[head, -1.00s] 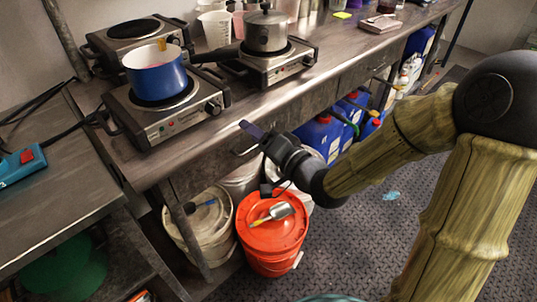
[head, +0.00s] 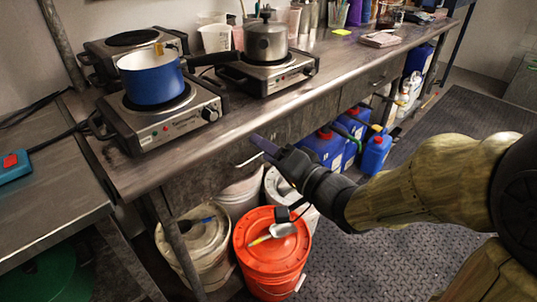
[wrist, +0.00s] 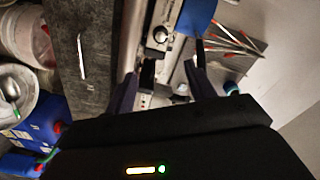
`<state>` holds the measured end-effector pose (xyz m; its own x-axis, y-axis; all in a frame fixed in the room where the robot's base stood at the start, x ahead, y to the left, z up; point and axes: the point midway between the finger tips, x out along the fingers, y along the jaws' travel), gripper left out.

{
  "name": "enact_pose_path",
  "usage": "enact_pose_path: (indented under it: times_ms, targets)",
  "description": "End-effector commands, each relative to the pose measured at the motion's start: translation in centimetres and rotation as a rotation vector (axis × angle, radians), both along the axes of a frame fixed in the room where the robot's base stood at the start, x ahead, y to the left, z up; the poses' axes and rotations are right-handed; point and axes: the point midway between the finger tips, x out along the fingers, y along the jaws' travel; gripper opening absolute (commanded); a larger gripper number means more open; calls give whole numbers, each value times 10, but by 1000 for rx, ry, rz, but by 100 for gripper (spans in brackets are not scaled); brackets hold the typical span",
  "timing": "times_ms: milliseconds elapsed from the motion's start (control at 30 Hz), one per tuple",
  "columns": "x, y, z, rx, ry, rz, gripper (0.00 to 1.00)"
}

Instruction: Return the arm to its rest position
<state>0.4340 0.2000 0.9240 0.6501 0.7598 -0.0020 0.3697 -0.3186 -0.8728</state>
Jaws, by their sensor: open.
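My gripper (head: 268,150) is in front of the workbench's front edge in the head view, above the orange bucket and apart from it. In the wrist view my gripper (wrist: 163,85) shows two dark fingers spread apart, with nothing held between them. Past the fingers, a hot plate and part of the blue pot (wrist: 197,14) show. In the head view my arm (head: 425,185) reaches in from the right, bent, over the floor.
The workbench (head: 245,128) carries the blue pot (head: 153,80) and a steel pot (head: 266,40) on hot plates. Below stand an orange bucket (head: 262,272), white buckets (head: 195,240) and blue canisters (head: 322,148). The patterned floor (head: 350,265) at lower right is open.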

Motion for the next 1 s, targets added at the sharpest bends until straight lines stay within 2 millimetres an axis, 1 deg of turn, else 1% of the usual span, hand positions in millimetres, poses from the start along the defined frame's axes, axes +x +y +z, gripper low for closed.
enact_pose_path:
  times_ms: [367,433,500,567,667,700,767,867,900,967,1000]
  targets:
    - [1,-1,0,-4,-1,-4,55]
    - [4,-4,-4,-26,-2,-22,55]
    - [9,-10,-11,-77,-1,-58,55]
    - [16,-19,-22,-146,3,-105,55]
    - [28,-44,-45,-308,23,-202,55]
    - [32,-56,-56,-382,39,-239,55]
    - [35,-74,-73,-493,69,-286,55]
    - [34,-105,-98,-672,137,-338,55]
    - [31,-116,-108,-741,170,-348,55]
    - [24,-133,-122,-840,223,-353,55]
    - [18,-143,-131,-901,262,-349,55]
